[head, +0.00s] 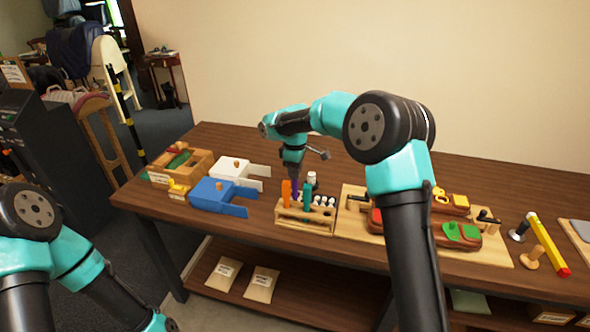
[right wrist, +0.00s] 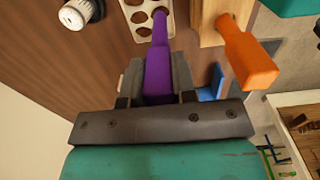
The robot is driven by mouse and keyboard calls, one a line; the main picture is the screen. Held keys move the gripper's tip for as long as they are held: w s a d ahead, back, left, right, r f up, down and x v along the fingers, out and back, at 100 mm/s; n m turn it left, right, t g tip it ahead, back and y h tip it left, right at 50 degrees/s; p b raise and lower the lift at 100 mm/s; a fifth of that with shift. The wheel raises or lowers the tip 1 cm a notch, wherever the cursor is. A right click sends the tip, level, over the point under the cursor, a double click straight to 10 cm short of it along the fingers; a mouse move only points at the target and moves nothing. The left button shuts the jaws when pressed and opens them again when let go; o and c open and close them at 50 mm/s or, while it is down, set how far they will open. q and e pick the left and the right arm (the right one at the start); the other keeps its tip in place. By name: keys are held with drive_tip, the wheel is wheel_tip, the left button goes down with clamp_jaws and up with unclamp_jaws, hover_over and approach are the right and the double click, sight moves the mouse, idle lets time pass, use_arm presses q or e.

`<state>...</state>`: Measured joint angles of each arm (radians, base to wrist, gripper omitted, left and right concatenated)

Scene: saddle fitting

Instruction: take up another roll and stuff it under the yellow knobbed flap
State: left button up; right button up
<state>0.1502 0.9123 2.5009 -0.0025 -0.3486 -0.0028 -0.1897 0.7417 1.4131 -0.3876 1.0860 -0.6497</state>
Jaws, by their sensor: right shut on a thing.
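My right gripper (right wrist: 158,75) is shut on a purple handled tool (right wrist: 158,70). In the head view the purple tool (head: 295,189) is upright at the rack, its lower end hidden. In the right wrist view its narrow end is beside a white holed plate (right wrist: 139,20); whether it sits in a hole, I cannot tell. Small white rolls (head: 322,201) stand in the wooden rack (head: 305,214).
An orange tool (head: 286,192) and a teal tool (head: 307,197) stand close to the purple one. A yellow-red bar (head: 547,243) lies at the right.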

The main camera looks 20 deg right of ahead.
drive_tip(key=shift+f, duration=0.95)
idle(1.7)
drive_tip(key=shift+r, duration=0.1)
drive_tip(key=shift+r, duration=3.55)
